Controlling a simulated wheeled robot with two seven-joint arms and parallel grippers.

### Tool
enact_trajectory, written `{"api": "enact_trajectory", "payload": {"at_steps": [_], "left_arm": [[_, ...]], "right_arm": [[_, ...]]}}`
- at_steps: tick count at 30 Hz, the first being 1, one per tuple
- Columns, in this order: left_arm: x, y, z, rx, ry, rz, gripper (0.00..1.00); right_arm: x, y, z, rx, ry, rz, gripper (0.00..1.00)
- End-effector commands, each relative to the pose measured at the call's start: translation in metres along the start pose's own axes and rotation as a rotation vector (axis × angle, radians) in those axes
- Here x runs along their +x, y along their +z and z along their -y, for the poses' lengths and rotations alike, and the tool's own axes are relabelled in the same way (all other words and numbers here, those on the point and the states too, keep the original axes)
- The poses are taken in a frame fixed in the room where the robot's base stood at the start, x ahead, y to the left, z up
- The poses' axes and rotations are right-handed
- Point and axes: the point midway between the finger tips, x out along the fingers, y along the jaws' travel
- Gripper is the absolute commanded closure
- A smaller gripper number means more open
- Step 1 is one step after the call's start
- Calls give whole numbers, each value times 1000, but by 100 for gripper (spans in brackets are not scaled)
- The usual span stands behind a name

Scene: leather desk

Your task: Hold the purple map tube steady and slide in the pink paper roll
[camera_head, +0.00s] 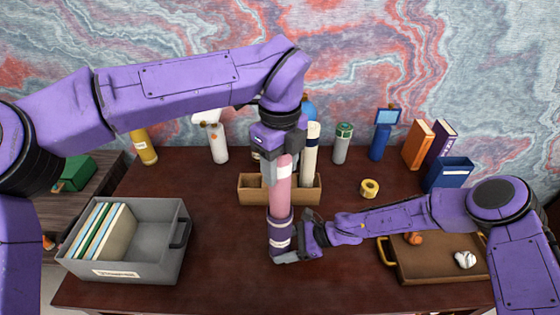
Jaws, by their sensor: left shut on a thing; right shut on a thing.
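The pink paper roll (279,197) stands upright near the middle of the desk, with a pale band near its top. My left gripper (277,168) is shut on its upper part from above. The purple map tube (280,231) with white bands stands upright directly below the roll. My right gripper (290,252) is shut on the tube's lower part from the right. The roll's lower end meets the tube's top and lines up with it. I cannot tell how far inside it is.
Behind stands a brown open box (252,190) with a cream roll (311,150). A grey bin (150,240) with folders is at left, a brown tray (440,265) at right. Bottles line the back. A yellow tape roll (369,188) lies right of centre. Desk left of the tube is clear.

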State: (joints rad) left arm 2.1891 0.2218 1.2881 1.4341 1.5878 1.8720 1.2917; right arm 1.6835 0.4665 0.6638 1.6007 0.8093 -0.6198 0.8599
Motion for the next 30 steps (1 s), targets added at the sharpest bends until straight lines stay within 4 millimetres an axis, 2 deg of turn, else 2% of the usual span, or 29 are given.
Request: {"api": "enact_trajectory", "payload": {"at_steps": [30], "left_arm": [[25,0,0,1,-1,1,100]], "right_arm": [[0,0,0,0,0,0,50]]}}
